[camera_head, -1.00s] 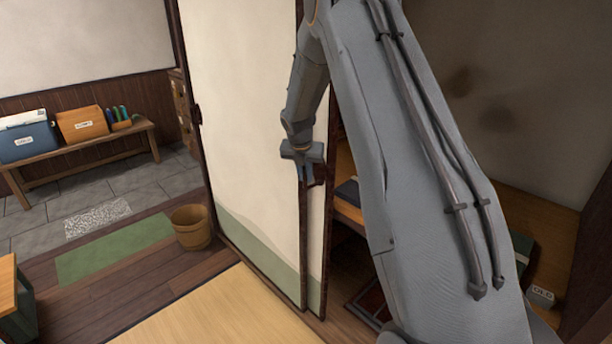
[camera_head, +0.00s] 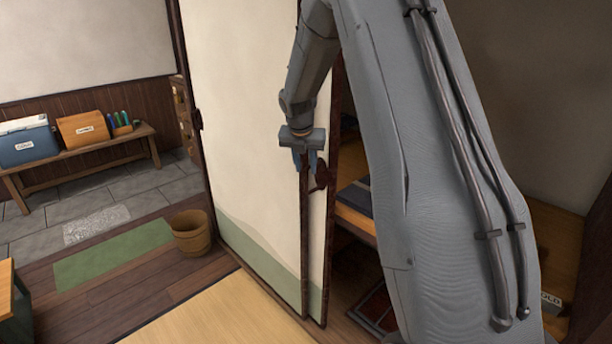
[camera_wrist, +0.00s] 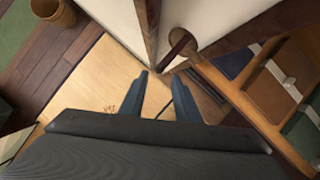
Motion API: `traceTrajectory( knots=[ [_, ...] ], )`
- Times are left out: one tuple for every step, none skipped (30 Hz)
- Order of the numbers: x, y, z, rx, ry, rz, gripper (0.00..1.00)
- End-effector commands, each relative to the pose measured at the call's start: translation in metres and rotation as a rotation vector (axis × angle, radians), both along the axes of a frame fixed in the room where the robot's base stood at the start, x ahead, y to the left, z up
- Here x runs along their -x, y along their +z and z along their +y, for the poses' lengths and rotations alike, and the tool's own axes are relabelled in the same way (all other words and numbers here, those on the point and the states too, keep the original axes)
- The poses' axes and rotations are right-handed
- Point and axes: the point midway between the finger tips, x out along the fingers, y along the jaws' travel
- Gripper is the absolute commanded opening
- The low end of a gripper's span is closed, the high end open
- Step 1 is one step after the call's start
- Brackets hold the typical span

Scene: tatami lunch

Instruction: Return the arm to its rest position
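My gripper (camera_head: 305,158) hangs at the end of my arm in front of the edge of the sliding door (camera_head: 250,120), close to a dark handle-like piece (camera_head: 322,172) on that edge. In the wrist view my gripper (camera_wrist: 160,92) points down with its two blue-grey fingers apart and nothing between them. The tatami floor (camera_wrist: 105,75) shows beyond the fingertips. The door's edge and the dark piece (camera_wrist: 180,42) lie just past the fingers. Whether the gripper touches the door cannot be told. My arm hides much of the right side of the head view.
An open cupboard with shelves (camera_head: 355,215) lies right of the door, with a dark flat item (camera_head: 355,195) on one shelf. A wooden bucket (camera_head: 190,232) stands left of the door. A bench (camera_head: 85,155) holds a blue box and an orange box. The tatami at front is clear.

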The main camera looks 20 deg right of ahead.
Motion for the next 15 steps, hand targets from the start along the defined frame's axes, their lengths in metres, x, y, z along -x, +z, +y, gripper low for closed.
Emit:
traceTrajectory(
  knots=[
    [0.0013,0.0033,0.0012,0.0,0.0,0.0,0.29],
    [0.0021,0.0051,0.0016,0.0,0.0,0.0,0.29],
    [0.0028,0.007,0.0021,-0.001,-0.001,0.001,0.29],
    [0.0032,0.008,0.0023,-0.001,-0.001,0.001,0.29],
    [0.0036,0.0087,0.0025,-0.001,-0.001,0.001,0.29],
    [0.0038,0.0091,0.0027,-0.001,-0.001,0.001,0.29],
    [0.0039,0.0093,0.0027,-0.001,-0.001,0.001,0.29],
    [0.0039,0.0094,0.0027,-0.001,0.0,0.002,0.29],
    [0.0038,0.0093,0.0027,-0.001,0.0,0.002,0.29],
    [0.0039,0.0093,0.0027,-0.001,0.0,0.002,0.29],
    [0.0038,0.0093,0.0027,-0.001,0.0,0.001,0.29],
    [0.0038,0.0092,0.0026,-0.001,0.0,0.001,0.29],
    [0.0037,0.0092,0.0027,-0.001,0.0,0.001,0.29],
    [0.0037,0.0093,0.0025,-0.001,0.0,0.001,0.29],
    [0.0037,0.0093,0.0025,-0.001,0.0,0.001,0.29]
  ],
)
